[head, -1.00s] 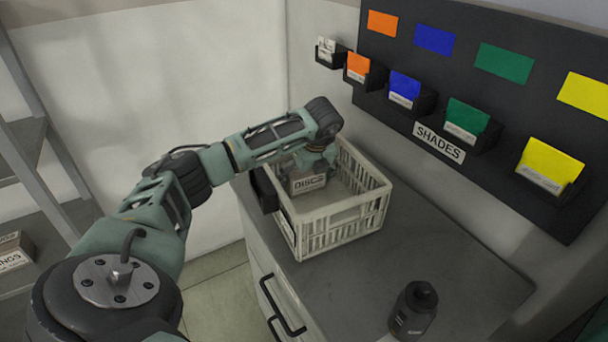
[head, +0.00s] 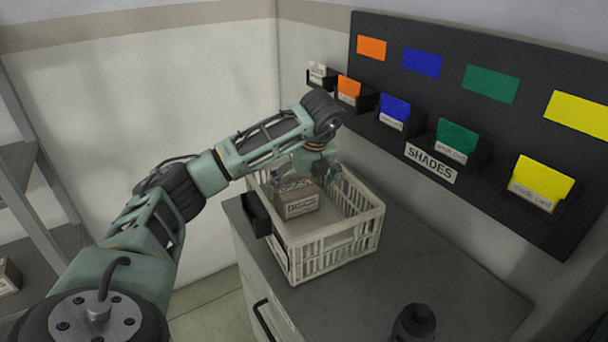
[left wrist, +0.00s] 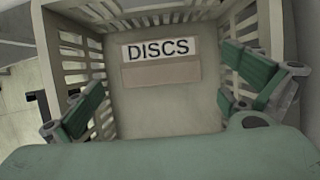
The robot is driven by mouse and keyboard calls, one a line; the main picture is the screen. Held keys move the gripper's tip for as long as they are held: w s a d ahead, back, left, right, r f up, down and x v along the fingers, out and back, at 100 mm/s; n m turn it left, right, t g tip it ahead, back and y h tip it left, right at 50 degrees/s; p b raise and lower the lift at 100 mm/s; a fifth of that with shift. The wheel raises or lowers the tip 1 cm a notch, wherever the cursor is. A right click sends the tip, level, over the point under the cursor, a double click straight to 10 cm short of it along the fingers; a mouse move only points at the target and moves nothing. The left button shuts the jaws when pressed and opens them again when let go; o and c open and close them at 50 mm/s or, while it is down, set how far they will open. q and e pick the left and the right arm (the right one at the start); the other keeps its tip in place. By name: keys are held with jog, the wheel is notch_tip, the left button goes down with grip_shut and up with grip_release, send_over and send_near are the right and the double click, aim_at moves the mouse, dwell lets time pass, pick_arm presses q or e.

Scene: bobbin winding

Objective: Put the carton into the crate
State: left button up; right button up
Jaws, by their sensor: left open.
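The carton (head: 298,203), a small brown box with a white printed label, is inside the pale slatted crate (head: 335,240), towards its left back part. In the left wrist view its DISCS label shows above a brown patch (left wrist: 160,76), with the crate's slatted wall (left wrist: 80,50) around it. My left gripper (head: 308,178) is down in the crate, over the carton. In the wrist view its fingers are open, spread wide to either side of the carton with gaps between. Whether the carton lies flat on the crate floor is hidden. My right gripper is not in view.
The crate stands on a grey cabinet top (head: 400,275), clear to its right. A dark bottle (head: 413,324) stands near the front. Behind is a SHADES board (head: 430,162) with coloured cards in black holders. A shelf rack (head: 40,200) is at the left.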

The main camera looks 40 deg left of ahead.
pick_arm(q)
jog(key=v, duration=0.5)
jog(key=shift+d+b, duration=0.1)
jog(key=shift+b, duration=0.25)
jog(key=shift+r, duration=0.15)
